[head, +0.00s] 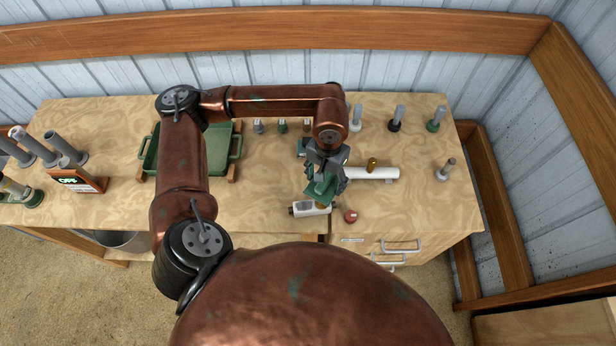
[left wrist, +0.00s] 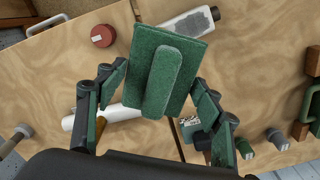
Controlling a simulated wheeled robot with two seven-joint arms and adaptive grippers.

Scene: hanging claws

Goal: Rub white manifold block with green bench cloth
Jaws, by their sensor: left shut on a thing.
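My left gripper (head: 328,172) is shut on the green bench cloth (head: 322,188), a flat green piece with a raised ridge. The cloth (left wrist: 167,75) fills the middle of the left wrist view, beyond the fingers. The white block (head: 307,209), with a dark end, lies near the table's front edge, just below the cloth in the head view. It also shows in the left wrist view (left wrist: 192,22), partly hidden behind the cloth. I cannot tell whether cloth and block touch. My right gripper is not in view.
A red round piece (head: 351,216) lies right of the block. A white cylinder (head: 378,173) with a brass part lies farther back. A green tray (head: 222,152) stands at left. Several grey-topped pieces stand at the back. The table's right front is clear.

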